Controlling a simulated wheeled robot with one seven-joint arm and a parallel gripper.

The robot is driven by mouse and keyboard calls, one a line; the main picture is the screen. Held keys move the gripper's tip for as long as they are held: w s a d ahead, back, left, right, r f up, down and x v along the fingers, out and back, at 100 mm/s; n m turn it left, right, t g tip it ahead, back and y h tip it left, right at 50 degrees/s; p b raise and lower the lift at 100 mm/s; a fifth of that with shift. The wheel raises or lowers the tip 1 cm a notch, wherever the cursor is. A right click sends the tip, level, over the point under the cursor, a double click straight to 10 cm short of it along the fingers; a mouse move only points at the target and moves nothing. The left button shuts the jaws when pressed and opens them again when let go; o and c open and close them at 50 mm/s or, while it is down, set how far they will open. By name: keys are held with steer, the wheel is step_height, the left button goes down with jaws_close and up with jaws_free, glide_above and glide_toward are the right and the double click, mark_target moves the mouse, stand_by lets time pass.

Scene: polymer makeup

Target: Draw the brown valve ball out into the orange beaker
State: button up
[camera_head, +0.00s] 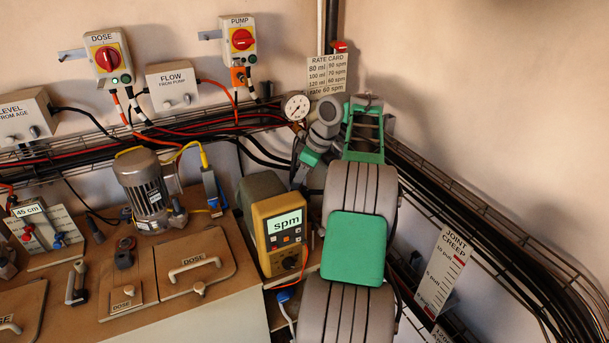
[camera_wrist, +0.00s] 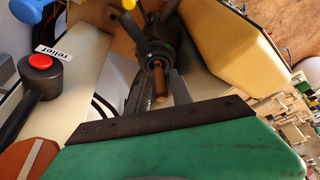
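In the wrist view my gripper (camera_wrist: 159,75) has its two grey fingers apart, pointing at a dark round fitting (camera_wrist: 152,48). A short brown rounded piece (camera_wrist: 160,85) sticks out of this fitting and shows in the gap between the fingers. It may be the brown valve ball; I cannot tell whether a finger touches it. An orange-brown rounded thing with a pale edge (camera_wrist: 25,157) is cut off at the lower left; I cannot tell if it is the orange beaker. In the head view my arm hides the gripper's work area.
A black handle with a red top (camera_wrist: 40,62), a "relief" label (camera_wrist: 54,50) and a blue knob (camera_wrist: 28,12) lie left of the fitting. A yellow body (camera_wrist: 237,42) is close on the right. In the head view a yellow spm meter (camera_head: 280,235) stands beside my arm.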

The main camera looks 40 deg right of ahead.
steer(key=shift+c, duration=0.4)
jaws_close()
steer(key=shift+r+p, duration=0.75)
steer(key=shift+p, duration=0.1)
